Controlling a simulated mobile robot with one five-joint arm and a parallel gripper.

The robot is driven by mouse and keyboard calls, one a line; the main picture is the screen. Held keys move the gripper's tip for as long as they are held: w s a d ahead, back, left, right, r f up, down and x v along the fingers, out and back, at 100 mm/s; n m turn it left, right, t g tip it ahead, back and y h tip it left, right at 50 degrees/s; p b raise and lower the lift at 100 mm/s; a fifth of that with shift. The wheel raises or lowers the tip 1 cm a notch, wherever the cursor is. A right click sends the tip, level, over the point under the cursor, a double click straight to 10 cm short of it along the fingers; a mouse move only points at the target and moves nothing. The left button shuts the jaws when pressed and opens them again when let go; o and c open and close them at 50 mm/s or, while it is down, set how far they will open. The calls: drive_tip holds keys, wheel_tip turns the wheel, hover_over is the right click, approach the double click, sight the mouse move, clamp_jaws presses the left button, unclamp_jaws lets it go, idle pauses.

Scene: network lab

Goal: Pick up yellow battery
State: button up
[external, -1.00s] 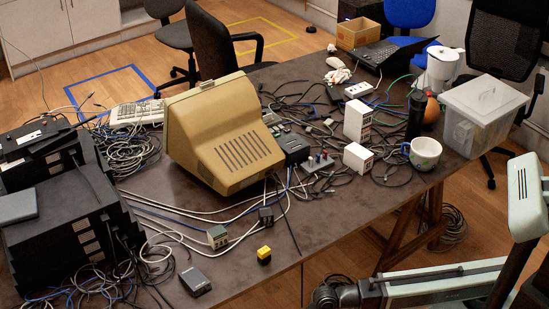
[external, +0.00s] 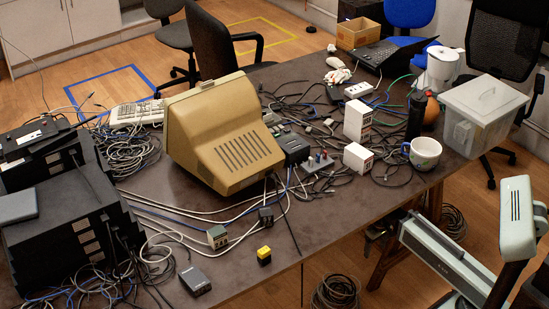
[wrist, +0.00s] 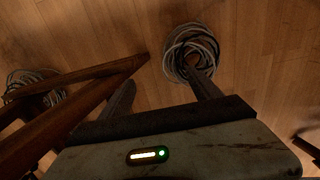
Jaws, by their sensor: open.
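The yellow battery (external: 264,255), a small block with a yellow top and a dark lower part, stands near the front edge of the table in the external view. It is not in the wrist view. My gripper (external: 380,232) is off the table's front edge, to the right of the battery and well apart from it, beside the wooden trestle leg. In the wrist view my gripper (wrist: 163,88) shows two dark fingers spread apart with nothing between them.
The table (external: 235,290) has bare surface around the battery. A dark adapter box (external: 195,281) and a small grey-green connector (external: 217,236) lie to its left. A beige monitor (external: 220,130) stands behind. Trestle legs (wrist: 75,95) and a cable coil (wrist: 190,52) are below.

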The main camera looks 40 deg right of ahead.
drive_tip(key=shift+f, duration=0.1)
idle(0.3)
drive_tip(key=c, duration=0.6)
drive_tip(key=shift+o, duration=0.2)
drive_tip(key=shift+w+a, duration=0.1)
drive_tip(key=shift+a, duration=0.05)
